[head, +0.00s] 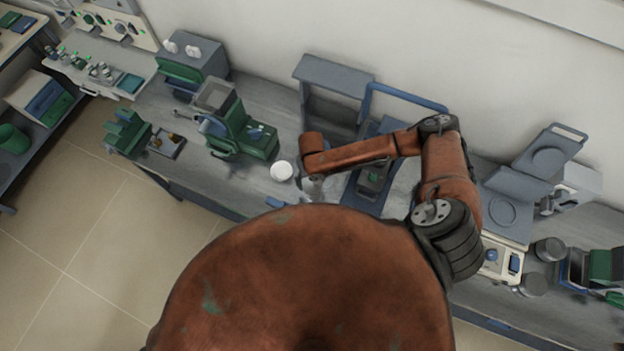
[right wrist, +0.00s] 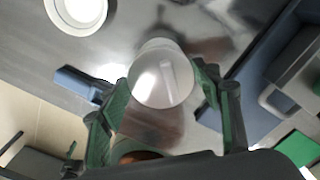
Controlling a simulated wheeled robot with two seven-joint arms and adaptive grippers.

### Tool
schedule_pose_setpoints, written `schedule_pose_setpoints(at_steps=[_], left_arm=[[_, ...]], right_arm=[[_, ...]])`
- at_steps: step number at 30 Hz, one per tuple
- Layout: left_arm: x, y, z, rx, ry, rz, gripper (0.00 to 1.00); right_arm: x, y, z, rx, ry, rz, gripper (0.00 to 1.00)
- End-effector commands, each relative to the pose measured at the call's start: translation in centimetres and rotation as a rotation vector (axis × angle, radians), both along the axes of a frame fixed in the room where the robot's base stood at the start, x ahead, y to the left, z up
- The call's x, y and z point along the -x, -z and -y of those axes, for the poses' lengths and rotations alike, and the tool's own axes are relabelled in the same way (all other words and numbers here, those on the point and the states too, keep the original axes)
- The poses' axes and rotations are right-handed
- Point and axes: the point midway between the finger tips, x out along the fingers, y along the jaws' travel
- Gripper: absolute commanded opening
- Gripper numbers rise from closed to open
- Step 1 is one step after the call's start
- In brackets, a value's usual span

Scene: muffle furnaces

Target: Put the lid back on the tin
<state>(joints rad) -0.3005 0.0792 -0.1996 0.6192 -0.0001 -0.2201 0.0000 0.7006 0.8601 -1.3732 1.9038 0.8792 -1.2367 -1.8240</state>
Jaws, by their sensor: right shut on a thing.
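My right gripper (right wrist: 162,100) has its green fingers on either side of a round, pale, shiny piece (right wrist: 162,80), and is shut on it. This piece looks like the lid, with a light bar-shaped mark on its face; a pale rounded edge shows just behind it. A white round object (right wrist: 76,10) with a raised rim, perhaps the tin, is on the grey bench at the upper left of the right wrist view, apart from the gripper. In the head view the white object (head: 282,171) is just left of my right gripper (head: 313,188). My left gripper is not in view.
A green device (head: 245,138) stands left of the white object, and a small tray (head: 166,143) lies farther left. A blue-grey frame (head: 405,97) is behind my right arm. A blue block (right wrist: 82,84) is at the bench's front edge. Bare bench surrounds the white object.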

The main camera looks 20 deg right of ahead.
Motion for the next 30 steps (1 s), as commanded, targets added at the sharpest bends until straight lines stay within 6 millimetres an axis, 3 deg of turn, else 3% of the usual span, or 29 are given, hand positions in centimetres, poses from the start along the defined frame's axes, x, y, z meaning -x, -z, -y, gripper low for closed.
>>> schedule_pose_setpoints(at_steps=[30], left_arm=[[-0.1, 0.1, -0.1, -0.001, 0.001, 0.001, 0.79]], right_arm=[[0.0, 1.2, -0.1, -0.001, 0.000, 0.000, 0.38]])
